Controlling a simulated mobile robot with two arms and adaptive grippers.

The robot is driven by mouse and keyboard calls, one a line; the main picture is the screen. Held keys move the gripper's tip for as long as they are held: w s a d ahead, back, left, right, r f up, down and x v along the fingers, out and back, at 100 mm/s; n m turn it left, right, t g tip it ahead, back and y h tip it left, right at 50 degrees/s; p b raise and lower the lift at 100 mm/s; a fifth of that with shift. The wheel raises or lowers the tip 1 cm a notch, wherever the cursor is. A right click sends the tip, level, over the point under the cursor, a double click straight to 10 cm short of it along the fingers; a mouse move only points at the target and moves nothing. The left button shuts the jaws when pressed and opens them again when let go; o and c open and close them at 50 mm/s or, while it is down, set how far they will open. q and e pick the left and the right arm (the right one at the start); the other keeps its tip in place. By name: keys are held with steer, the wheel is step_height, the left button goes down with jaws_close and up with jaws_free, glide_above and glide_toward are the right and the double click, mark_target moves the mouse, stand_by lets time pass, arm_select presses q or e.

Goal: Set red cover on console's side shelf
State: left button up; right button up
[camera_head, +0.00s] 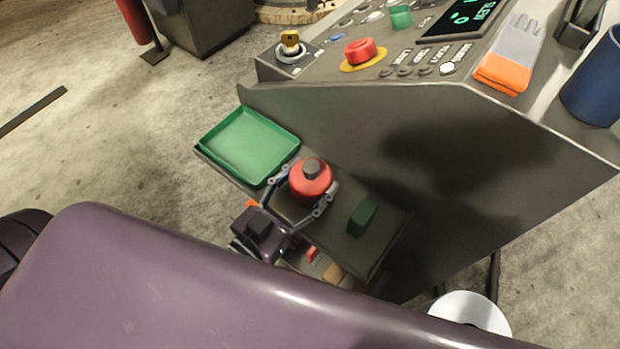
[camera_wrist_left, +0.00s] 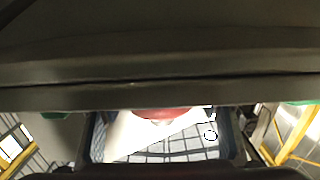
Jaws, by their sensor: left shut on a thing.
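The red cover (camera_head: 309,183), a round red piece with a dark knob on top, is at the console's side shelf (camera_head: 295,213). My left gripper (camera_head: 302,192) is shut on it, with one finger on each side. Whether the cover's underside touches the shelf is hidden. In the left wrist view, a red strip of the cover (camera_wrist_left: 160,113) shows between the fingers, below a dark edge. My right gripper is in neither view.
A green tray (camera_head: 250,146) lies on the shelf left of the cover, and a dark green block (camera_head: 362,217) lies right of it. The console (camera_head: 420,150) rises behind. A glove (camera_head: 512,52) and a blue cup (camera_head: 597,80) are on its top.

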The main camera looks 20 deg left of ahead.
arm_select(q)
steer(key=shift+f, duration=0.1)
steer(key=o, duration=1)
steer(key=shift+o, duration=1.3)
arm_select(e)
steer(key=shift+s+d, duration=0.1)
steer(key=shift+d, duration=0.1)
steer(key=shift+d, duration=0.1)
